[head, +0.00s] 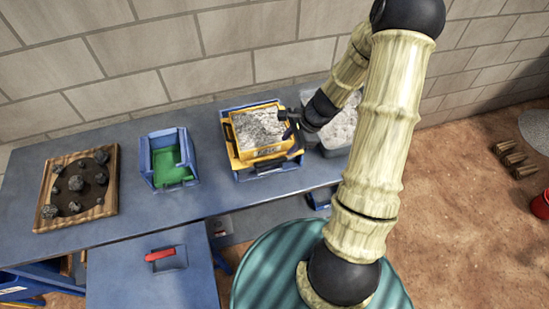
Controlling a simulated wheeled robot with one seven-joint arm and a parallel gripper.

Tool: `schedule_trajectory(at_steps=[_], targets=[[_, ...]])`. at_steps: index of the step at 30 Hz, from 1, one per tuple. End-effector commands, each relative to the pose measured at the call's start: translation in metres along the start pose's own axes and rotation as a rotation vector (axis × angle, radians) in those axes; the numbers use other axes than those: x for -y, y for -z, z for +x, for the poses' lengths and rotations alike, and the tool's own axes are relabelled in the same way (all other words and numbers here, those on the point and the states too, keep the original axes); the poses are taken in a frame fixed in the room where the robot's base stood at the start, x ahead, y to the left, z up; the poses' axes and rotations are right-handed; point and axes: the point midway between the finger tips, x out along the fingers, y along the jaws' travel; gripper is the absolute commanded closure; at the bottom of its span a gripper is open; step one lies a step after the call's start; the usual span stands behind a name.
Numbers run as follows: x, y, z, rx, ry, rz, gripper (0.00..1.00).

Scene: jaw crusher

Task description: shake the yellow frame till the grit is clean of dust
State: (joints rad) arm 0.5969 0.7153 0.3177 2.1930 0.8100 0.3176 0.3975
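The yellow frame (236,153) sits on or in a blue tray-like stand (243,175) on the blue bench. Grey grit (259,128) fills the yellow frame, with a pale, dusty-looking surface. My gripper (289,125) is at the right side of the yellow frame, reaching in from the right. Its dark fingers are at the frame's edge. They are too small to tell whether they are closed on it. What lies under the yellow frame is hidden.
A grey bin of pale grit (340,130) stands right of the frame, partly behind my arm. A blue box with a green floor (171,161) and a wooden tray of dark rocks (110,199) stand to the left. A red handle (160,254) lies in front.

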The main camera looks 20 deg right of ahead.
Motion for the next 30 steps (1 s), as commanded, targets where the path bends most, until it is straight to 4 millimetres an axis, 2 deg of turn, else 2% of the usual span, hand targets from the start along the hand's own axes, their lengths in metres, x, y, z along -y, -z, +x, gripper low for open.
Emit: schedule_trajectory(at_steps=[15,30], targets=[[-0.001,0.000,0.064,0.002,-0.001,0.004,0.62],[0.000,0.000,0.113,0.001,-0.001,0.001,0.62]])
